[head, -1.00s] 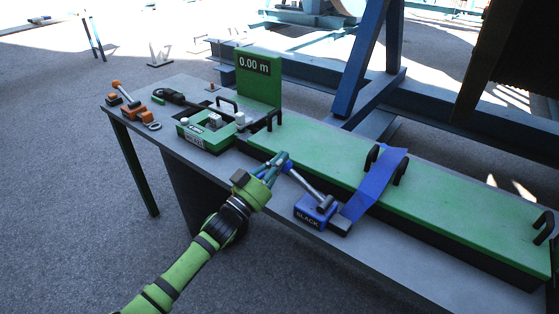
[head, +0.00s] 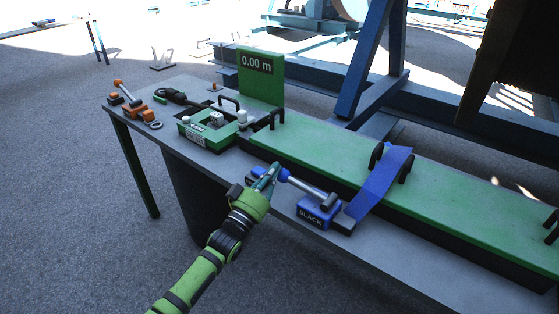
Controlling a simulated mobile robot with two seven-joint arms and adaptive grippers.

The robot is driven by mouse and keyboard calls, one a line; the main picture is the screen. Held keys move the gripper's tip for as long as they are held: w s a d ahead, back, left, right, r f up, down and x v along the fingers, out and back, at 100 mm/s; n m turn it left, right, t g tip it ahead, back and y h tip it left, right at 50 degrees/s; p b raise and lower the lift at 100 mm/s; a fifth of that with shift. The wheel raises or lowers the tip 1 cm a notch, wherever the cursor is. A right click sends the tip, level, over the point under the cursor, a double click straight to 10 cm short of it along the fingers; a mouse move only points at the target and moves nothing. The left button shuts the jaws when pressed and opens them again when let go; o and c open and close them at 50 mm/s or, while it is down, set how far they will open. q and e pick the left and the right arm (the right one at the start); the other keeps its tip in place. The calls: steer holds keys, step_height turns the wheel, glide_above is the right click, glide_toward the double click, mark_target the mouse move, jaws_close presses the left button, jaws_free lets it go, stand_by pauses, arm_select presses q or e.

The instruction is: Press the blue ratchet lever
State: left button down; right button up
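The ratchet lever has a grey shaft (head: 308,190) with a blue knob (head: 284,175) at its free left end. It slants up to the left, at a low angle, from a blue base (head: 318,213) whose label seems to read "SLACK". A blue strap (head: 381,183) runs from beside the base up over the green bench top. My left gripper (head: 271,169) is at the knob's left side, its fingertips beside or touching it; actual contact is unclear. The finger gap cannot be made out. My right gripper is not in view.
The grey table (head: 270,205) carries a long green bed (head: 330,160) with black handles. A green display (head: 257,74) reads "0.00 m". A green device (head: 206,133) and orange tools (head: 134,110) are at the left. Blue beams (head: 366,60) stand behind.

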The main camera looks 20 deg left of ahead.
arm_select(q)
step_height(320, 180, up, 5)
steer(key=p, duration=0.4)
steer(key=a+f+b+v, duration=0.1)
steer(key=b+v, duration=0.1)
steer(key=v, duration=0.8)
steer(key=shift+b, duration=0.35)
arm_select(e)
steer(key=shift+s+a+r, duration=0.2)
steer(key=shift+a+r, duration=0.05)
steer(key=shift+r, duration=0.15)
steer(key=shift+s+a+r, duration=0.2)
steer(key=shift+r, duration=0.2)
arm_select(q)
steer(key=shift+f, duration=0.1)
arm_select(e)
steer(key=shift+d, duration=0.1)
